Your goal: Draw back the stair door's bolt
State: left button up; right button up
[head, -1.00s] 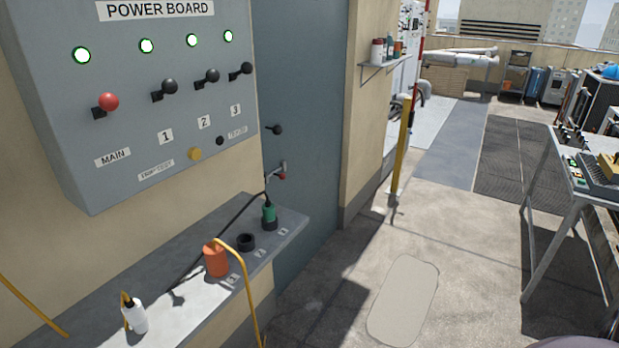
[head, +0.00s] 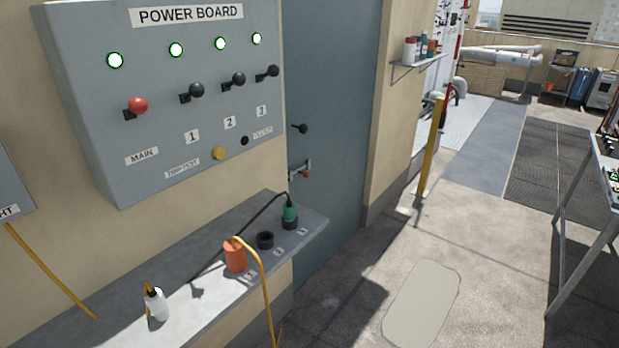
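The stair door (head: 335,90) is a blue-grey panel just right of the power board, set in a beige wall, and it looks closed. Neither of my grippers is in view.
The power board (head: 180,100) juts from the wall, left of the door. The floor (head: 350,310) before the door is clear.

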aim_at(306, 174)
jog(key=i+l+u, duration=0.15)
jog(key=u, duration=0.2)
jog(key=i+l+u, duration=0.1)
jog(key=l+u, duration=0.25)
jog(key=i+l+u, duration=0.15)
jog(key=l, duration=0.2)
jog(key=i+l+u, duration=0.15)
jog(key=l, duration=0.25)
jog(key=i+l, duration=0.15)
jog(key=l, duration=0.25)
jog(key=i+l, duration=0.1)
jog(key=l, duration=0.35)
jog(key=i+l+u, duration=0.1)
jog(key=l, duration=0.3)
jog(key=i+l, duration=0.15)
jog(key=l, duration=0.3)
jog(key=i+l, duration=0.15)
jog(key=l, duration=0.3)
jog(key=i+l, duration=0.1)
jog(key=l, duration=0.3)
jog(key=i+l+u, duration=0.1)
jog(key=l, duration=0.35)
